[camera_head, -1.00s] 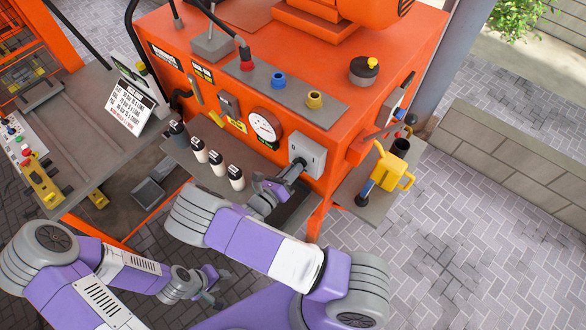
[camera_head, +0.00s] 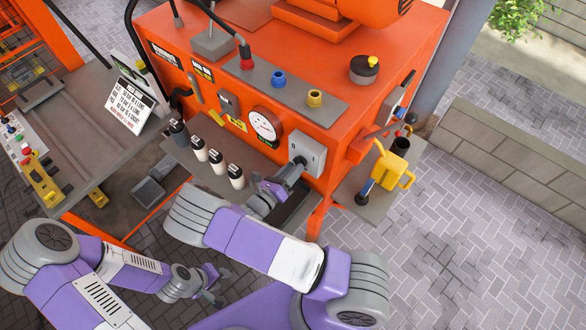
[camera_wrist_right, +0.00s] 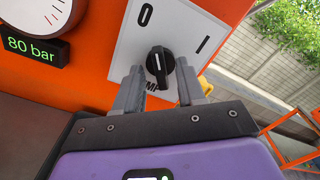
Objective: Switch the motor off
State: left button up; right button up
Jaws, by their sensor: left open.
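A grey switch box (camera_head: 307,157) sits on the front of the orange machine. In the right wrist view its plate (camera_wrist_right: 183,27) carries "0" at upper left and "I" at right. A black rotary knob (camera_wrist_right: 161,66) with a white line is on it. The line points up toward the "0". Lettering below the knob is partly hidden; "MP" shows. My right gripper (camera_wrist_right: 160,78) is open, with one finger on each side of the knob; it also shows at the box in the head view (camera_head: 297,166). My left gripper (camera_head: 215,293) is open and empty, low and away from the machine.
A round gauge (camera_head: 264,126) is left of the box, with an "80 bar" display (camera_wrist_right: 32,46). Several bottles (camera_head: 217,162) stand on a shelf left of my right gripper. A yellow jug (camera_head: 393,168) stands on a side shelf at right.

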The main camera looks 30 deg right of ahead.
jog(key=b+v, duration=0.1)
jog(key=v, duration=0.6)
dwell(0.4)
